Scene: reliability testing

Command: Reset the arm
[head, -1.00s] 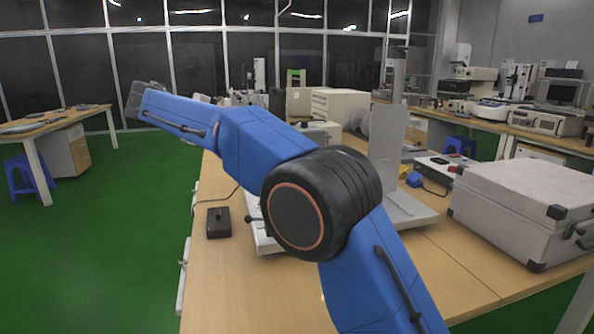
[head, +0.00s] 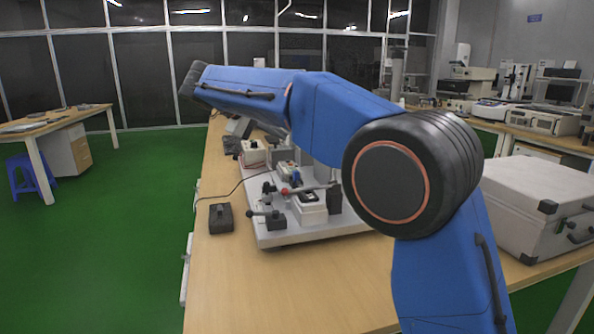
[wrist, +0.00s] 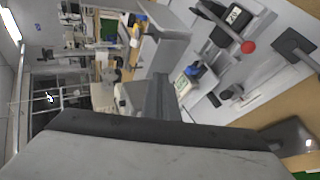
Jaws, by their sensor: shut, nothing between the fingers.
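My blue arm (head: 340,110) crosses the head view from lower right to upper left, with its large black elbow joint at the right. It is raised over the bench, and its dark far end is at the upper left. My gripper is not clearly seen in the head view. In the wrist view, my gripper (wrist: 160,97) shows as narrow dark fingers together beyond the wide grey gripper body, with nothing held. The wrist view is tilted, with the test fixture at upper right and the room at left.
Below the arm, a grey fixture plate (head: 345,224) carries clamps, levers and a red knob (head: 284,190). A small black box (head: 221,218) with a cable lies to its left. A silver case (head: 535,190) stands at right. The wooden bench (head: 270,290) is clear at the front.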

